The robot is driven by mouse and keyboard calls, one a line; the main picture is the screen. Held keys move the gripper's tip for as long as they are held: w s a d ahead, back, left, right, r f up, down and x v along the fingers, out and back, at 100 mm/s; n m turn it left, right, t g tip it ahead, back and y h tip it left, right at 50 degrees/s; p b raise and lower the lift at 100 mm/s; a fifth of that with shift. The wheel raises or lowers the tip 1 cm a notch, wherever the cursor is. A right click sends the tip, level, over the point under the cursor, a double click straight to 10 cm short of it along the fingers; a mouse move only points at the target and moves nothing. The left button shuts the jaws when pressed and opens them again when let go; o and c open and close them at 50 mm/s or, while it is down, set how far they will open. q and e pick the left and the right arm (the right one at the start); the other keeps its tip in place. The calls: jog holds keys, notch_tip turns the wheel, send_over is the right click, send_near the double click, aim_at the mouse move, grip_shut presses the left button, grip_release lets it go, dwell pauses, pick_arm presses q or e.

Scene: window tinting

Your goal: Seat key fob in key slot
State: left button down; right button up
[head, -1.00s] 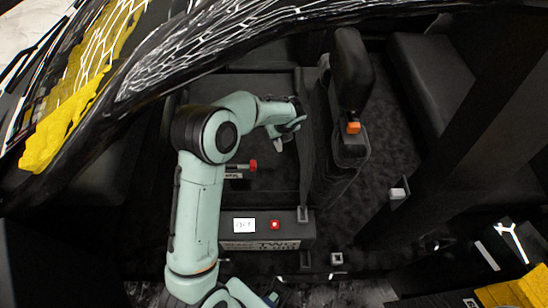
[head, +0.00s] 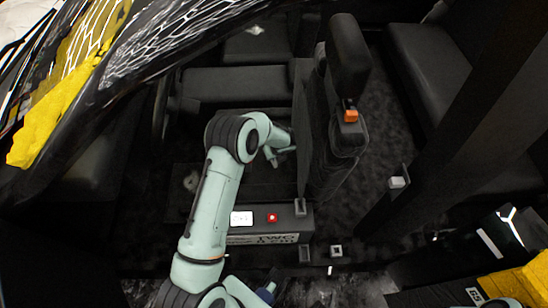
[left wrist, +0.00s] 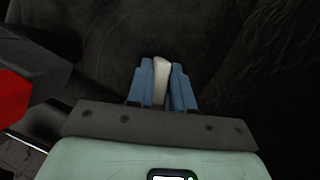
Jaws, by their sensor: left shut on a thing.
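My left gripper (left wrist: 162,84) is shut on a pale, slim object in the left wrist view, which I take to be the key fob (left wrist: 161,80). It sits between the blue fingers, its pale end level with their tips. In the head view my left gripper (head: 277,157) is small and dark, beside the upright seat back, above the dark interior. The fob cannot be made out clearly there. I cannot pick out the key slot in either view.
A black box (head: 290,225) with a white label (head: 241,218) and a red button (head: 272,217) is in front. A dark seat back (head: 335,130) with an orange buckle (head: 351,116) rises to the right. A red part (left wrist: 12,97) is at left in the wrist view.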

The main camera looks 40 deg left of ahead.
pick_arm(q)
jog(key=shift+f, duration=1.3)
jog(key=shift+f, duration=0.2)
jog(key=c, duration=1)
grip_release()
